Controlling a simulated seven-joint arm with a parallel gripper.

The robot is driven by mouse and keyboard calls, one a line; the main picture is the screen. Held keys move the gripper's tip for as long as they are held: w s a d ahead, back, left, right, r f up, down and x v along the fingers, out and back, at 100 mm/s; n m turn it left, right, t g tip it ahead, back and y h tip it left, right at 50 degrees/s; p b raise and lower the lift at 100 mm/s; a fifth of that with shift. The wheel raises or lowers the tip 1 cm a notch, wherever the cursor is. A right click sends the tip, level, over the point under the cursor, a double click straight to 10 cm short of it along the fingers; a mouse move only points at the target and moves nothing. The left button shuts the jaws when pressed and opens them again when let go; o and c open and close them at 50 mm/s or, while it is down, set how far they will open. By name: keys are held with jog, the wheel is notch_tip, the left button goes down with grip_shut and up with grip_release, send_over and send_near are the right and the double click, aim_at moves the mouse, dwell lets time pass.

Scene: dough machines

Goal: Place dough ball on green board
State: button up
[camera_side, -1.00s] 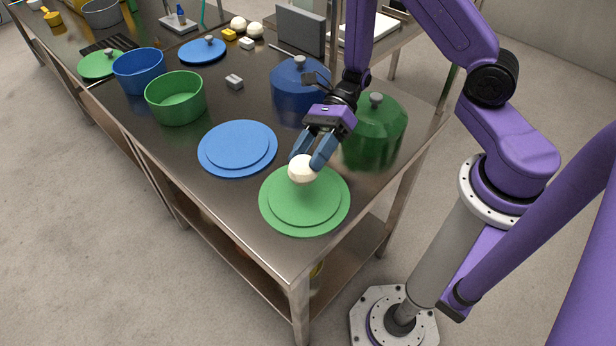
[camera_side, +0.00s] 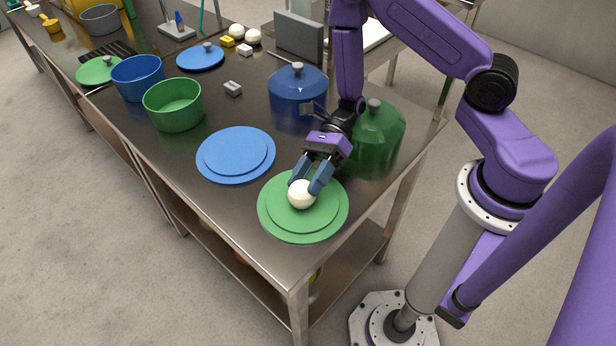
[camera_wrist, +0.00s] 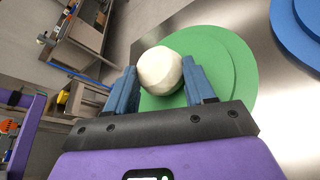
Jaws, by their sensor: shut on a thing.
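The cream dough ball (camera_side: 301,195) is between the blue fingers of my gripper (camera_side: 310,184), which is shut on it. In the side view it is low over the middle of the green board (camera_side: 330,223); I cannot tell whether it touches the board. In the wrist view the dough ball (camera_wrist: 160,71) sits between my gripper's fingertips (camera_wrist: 157,80), with the green board (camera_wrist: 236,62) behind it. The board is round with a raised inner disc and lies near the table's front corner.
A blue board (camera_side: 236,155) lies behind and left of the green one. A green lidded pot (camera_side: 376,135) stands close to my gripper, with a blue lidded pot (camera_side: 297,88) behind. Open green (camera_side: 173,104) and blue (camera_side: 138,78) pots stand at the left. More dough balls (camera_side: 237,31) sit farther back.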

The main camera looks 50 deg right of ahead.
jog(key=o, duration=0.8)
jog(key=shift+f, duration=0.1)
jog(key=shift+r, duration=0.2)
jog(key=v, duration=0.3)
jog(key=shift+w+d+r, duration=0.1)
jog(key=shift+r, duration=3.4)
